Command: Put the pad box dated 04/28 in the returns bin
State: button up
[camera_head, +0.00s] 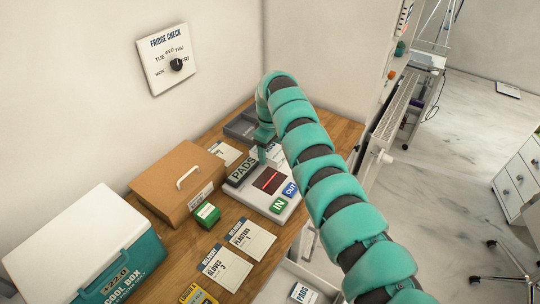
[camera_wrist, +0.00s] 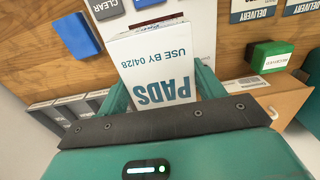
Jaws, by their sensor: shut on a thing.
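The white pad box (camera_wrist: 155,55) reads "PADS" and "USE BY 04/28" in the wrist view. My gripper (camera_wrist: 163,88) is shut on it, with one green finger along each side. In the head view my gripper (camera_head: 265,138) is at the far end of the scanner (camera_head: 285,207), and the box (camera_head: 274,154) shows only partly as a white patch beside it. No bin labelled for returns can be read. A grey open tray (camera_head: 240,128) stands behind the scanner; in the wrist view grey compartments (camera_wrist: 45,118) show at the left.
The wooden table also holds a brown box (camera_head: 175,180), a small green box (camera_head: 207,214), a cool box (camera_head: 85,250) and delivery cards (camera_head: 250,238). Another PADS box (camera_head: 303,293) lies in a white container below the table's front edge. A fridge-check dial (camera_head: 176,64) is on the wall.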

jog(key=shift+r, duration=0.7)
jog(key=shift+d, duration=0.1)
